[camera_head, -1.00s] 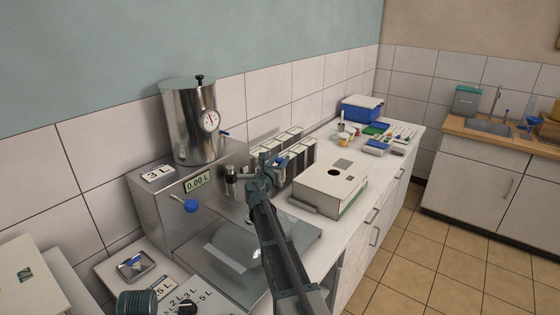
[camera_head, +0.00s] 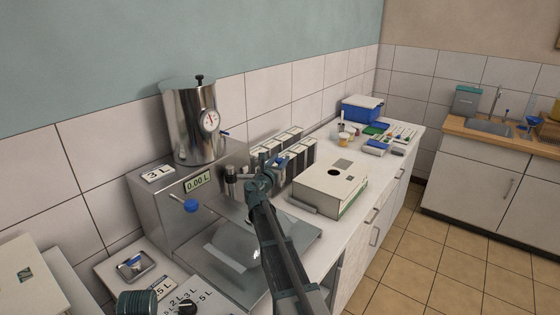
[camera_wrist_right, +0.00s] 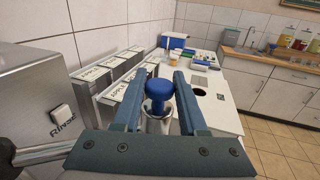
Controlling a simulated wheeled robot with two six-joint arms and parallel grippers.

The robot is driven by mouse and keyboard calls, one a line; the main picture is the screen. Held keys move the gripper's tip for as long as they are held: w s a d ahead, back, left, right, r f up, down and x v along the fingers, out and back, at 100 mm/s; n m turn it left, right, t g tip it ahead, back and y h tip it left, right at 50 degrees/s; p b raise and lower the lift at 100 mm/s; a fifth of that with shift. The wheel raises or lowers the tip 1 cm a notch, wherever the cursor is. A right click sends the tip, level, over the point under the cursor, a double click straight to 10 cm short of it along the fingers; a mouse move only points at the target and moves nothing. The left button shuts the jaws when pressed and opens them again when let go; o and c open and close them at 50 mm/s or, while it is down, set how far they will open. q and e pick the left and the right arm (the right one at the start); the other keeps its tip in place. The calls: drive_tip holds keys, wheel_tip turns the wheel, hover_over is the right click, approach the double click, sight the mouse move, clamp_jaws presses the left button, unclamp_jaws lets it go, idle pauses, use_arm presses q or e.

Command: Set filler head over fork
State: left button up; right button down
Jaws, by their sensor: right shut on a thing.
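My right gripper (camera_head: 266,178) is in front of the filling machine, its jaws shut on the filler head. In the right wrist view, the filler head shows as a blue knob (camera_wrist_right: 159,90) on a pale metal body between the fingers. In the head view the arm and fingers hide most of it; a bit of blue shows at the fingertips. A metal outlet (camera_head: 231,183) sticks out of the machine just left of the gripper; a metal tube (camera_wrist_right: 45,154) shows at lower left in the wrist view. I cannot make out the fork.
The steel filling machine (camera_head: 160,218) carries a tank with a gauge (camera_head: 210,121). A blue knob (camera_head: 190,205) sits on its front. A clear bag (camera_head: 235,243) lies on the tray below. Several black-and-white boxes (camera_head: 300,155) stand behind the gripper, and a white box (camera_head: 325,180) stands right.

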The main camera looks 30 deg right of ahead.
drive_tip(key=s+a+m+g+h, duration=0.3)
drive_tip(key=s+a+m+g, duration=0.3)
drive_tip(key=s+a+g, duration=0.1)
drive_tip(key=shift+g+h, duration=0.4)
drive_tip(key=shift+g, duration=0.5)
drive_tip(key=shift+c, duration=2.3)
unclamp_jaws()
drive_tip(key=s+a+r+p, duration=0.2)
drive_tip(key=s+a, duration=0.2)
drive_tip(key=s, duration=0.3)
drive_tip(key=s+a+r+p, duration=0.3)
drive_tip(key=s+a, duration=0.1)
drive_tip(key=s, duration=0.2)
drive_tip(key=shift+s, duration=0.4)
